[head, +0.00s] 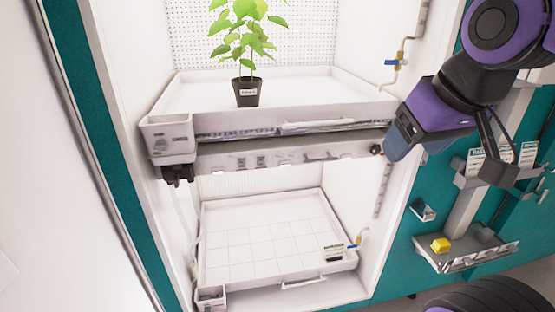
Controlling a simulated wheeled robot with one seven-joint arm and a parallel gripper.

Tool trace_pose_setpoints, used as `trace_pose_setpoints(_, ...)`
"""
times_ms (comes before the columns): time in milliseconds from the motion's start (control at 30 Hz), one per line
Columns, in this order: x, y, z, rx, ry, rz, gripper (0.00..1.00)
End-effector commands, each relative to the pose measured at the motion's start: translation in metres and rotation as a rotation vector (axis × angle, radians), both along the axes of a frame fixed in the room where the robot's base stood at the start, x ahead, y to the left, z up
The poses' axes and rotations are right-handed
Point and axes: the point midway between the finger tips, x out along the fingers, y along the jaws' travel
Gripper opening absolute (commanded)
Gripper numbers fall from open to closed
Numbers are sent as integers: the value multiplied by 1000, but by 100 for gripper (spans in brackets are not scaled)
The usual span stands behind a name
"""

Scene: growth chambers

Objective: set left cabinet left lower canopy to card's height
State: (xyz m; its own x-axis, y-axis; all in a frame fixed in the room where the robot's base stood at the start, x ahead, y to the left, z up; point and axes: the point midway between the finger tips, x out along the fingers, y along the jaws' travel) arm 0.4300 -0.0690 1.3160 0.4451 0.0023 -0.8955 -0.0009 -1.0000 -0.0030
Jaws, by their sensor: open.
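The white lower canopy (290,155) spans the cabinet just under the upper shelf, high above the lower tray (240,285). Its front has small labels, a handle and a dark round knob (376,150) at the right end. A small card (334,252) with a green header lies at the lower tray's right front corner; its text is too small to read. My gripper (497,152), at the right, has thin dark fingers. It is open and outside the cabinet, right of the knob, apart from the canopy. My arm hides part of the cabinet's right edge.
A potted plant (247,92) stands on the upper tray (190,95). A grey caddy (168,138) hangs at the shelf's left front corner. The lower tray is mostly bare.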

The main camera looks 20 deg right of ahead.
Motion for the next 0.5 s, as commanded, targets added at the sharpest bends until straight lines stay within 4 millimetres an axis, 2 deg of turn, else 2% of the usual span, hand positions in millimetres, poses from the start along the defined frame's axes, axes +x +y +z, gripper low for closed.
trace_pose_setpoints(33,1,0,0,0,-1,-3,53)
trace_pose_setpoints(100,7,-2,-1,3,-8,-19,38)
trace_pose_setpoints(167,18,-6,-2,9,-23,-48,38)
trace_pose_setpoints(267,46,-15,-6,26,-67,-125,38)
trace_pose_setpoints(500,130,-44,-25,104,-222,-336,38)
